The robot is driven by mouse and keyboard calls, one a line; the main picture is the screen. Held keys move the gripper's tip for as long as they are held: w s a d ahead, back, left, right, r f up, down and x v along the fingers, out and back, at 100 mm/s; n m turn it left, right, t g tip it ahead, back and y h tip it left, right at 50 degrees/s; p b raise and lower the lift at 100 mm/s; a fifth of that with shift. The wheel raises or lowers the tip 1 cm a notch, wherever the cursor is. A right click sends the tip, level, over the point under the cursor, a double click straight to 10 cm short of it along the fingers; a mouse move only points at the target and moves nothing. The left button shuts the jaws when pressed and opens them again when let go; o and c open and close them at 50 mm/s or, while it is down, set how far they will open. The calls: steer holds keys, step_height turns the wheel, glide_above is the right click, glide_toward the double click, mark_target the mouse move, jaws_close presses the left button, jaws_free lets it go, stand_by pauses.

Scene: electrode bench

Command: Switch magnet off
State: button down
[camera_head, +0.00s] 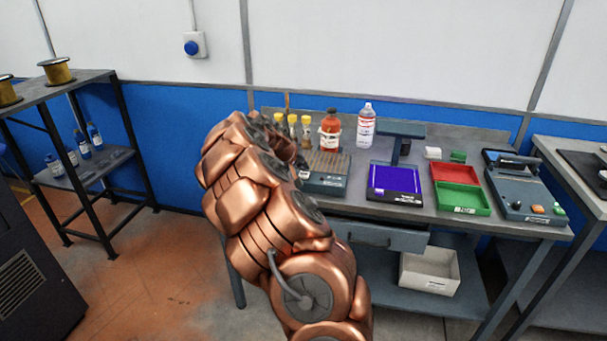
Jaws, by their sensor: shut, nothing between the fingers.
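I cannot tell for certain which thing is the magnet. A grey unit with a ribbed brown top (328,166) stands at the left of the bench, partly hidden behind my copper arm. A dark grey device (522,188) with an orange button (538,209) and a green button (558,211) stands at the bench's right end; a dark bar lies across its top. My arm rises through the middle of the view and bends towards the bench. My gripper is hidden behind the arm links, so its place relative to these units does not show.
On the bench (431,212) stand a red-brown bottle (331,123), a white bottle (366,126), yellow-capped vials (293,121), a blue-screened unit (394,182), and red (456,173) and green (461,197) trays. A white bin (430,272) sits below. A shelf rack (75,165) stands left.

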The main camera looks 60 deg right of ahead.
mark_target(303, 175)
steer(key=shift+r, duration=0.2)
steer(key=shift+r+p, duration=0.5)
steer(key=shift+r, duration=2.45)
